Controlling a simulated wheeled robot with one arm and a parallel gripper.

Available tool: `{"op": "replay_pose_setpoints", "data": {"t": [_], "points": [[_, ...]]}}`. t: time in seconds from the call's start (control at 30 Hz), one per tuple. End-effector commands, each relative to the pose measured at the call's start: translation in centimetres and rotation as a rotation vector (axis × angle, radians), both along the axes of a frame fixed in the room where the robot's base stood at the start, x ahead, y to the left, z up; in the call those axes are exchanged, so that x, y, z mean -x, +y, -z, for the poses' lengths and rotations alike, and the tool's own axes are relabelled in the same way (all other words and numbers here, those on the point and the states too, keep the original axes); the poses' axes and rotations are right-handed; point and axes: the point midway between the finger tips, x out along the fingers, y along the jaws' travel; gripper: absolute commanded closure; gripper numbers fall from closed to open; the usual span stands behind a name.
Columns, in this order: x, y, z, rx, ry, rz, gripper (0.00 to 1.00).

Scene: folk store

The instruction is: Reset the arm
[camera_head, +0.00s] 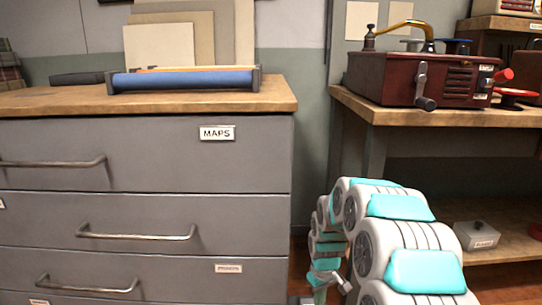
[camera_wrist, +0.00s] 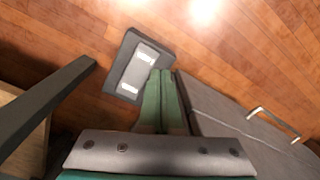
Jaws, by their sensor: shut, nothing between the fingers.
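My arm, white with teal pads, rises at the lower right of the head view and bends down at its far end. There my gripper is small and partly cut off by the bottom edge, between the drawer cabinet (camera_head: 150,155) and the wooden workbench (camera_head: 400,112). In the wrist view my gripper (camera_wrist: 161,73) points down toward the floor. Its two green fingers lie together, with nothing held between them.
The cabinet's grey side and a handle (camera_wrist: 275,122) stand close on the right. A blue roll (camera_head: 185,79) lies on the cabinet; a red machine (camera_head: 425,78) stands on the workbench. A grey box (camera_head: 477,236) sits on its lower shelf.

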Motion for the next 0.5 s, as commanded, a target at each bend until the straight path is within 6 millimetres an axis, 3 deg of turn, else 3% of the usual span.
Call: {"op": "replay_pose_setpoints", "data": {"t": [0.03,0.1,0.5], "points": [[1.2,0.1,-2.4,-0.002,0.0,0.014,1.0],[3.0,0.2,-4.6,-0.003,0.006,0.034,1.0],[14.4,0.1,-15.5,0.01,0.052,0.158,1.0]]}}
